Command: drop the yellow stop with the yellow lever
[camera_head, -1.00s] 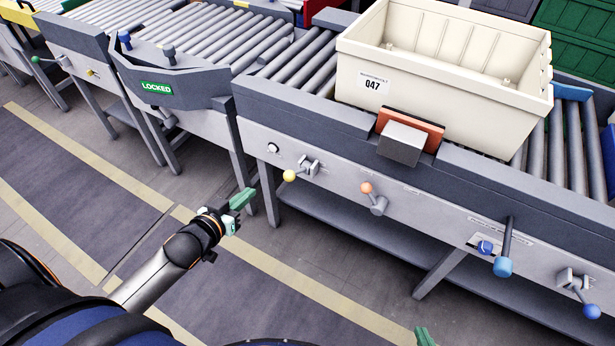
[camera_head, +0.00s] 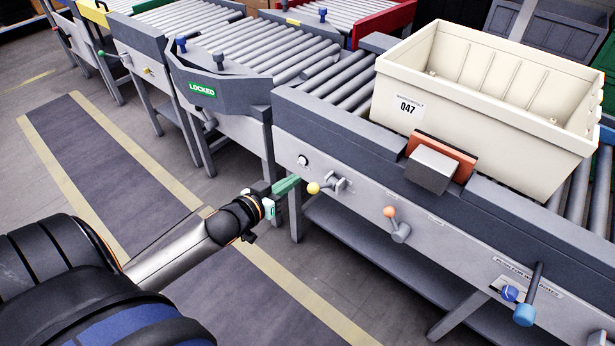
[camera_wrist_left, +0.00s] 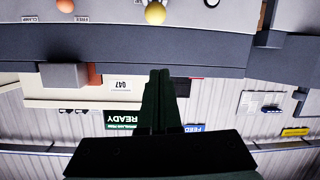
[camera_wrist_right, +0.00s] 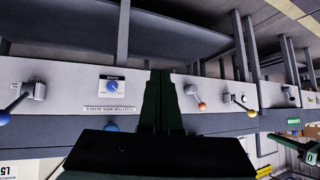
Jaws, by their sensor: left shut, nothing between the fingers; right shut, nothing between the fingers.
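The yellow lever (camera_head: 314,188) is a yellow ball knob on a short metal arm on the front rail. The knob also shows at the top of the left wrist view (camera_wrist_left: 155,13) and in the right wrist view (camera_wrist_right: 251,113). My left gripper (camera_head: 288,185) is shut and empty, just left of the knob in the head view; whether it touches cannot be told. Its closed fingers show in the left wrist view (camera_wrist_left: 158,95). My right gripper (camera_wrist_right: 159,95) is shut and empty, seen only in its wrist view. I cannot make out the yellow stop.
An orange lever (camera_head: 389,212) and a blue-ended lever (camera_head: 524,313) are farther right on the rail. A cream tote (camera_head: 470,105) stands on the rollers behind a grey block with an orange plate (camera_head: 462,160). A gate marked LOCKED (camera_head: 225,92) is at left.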

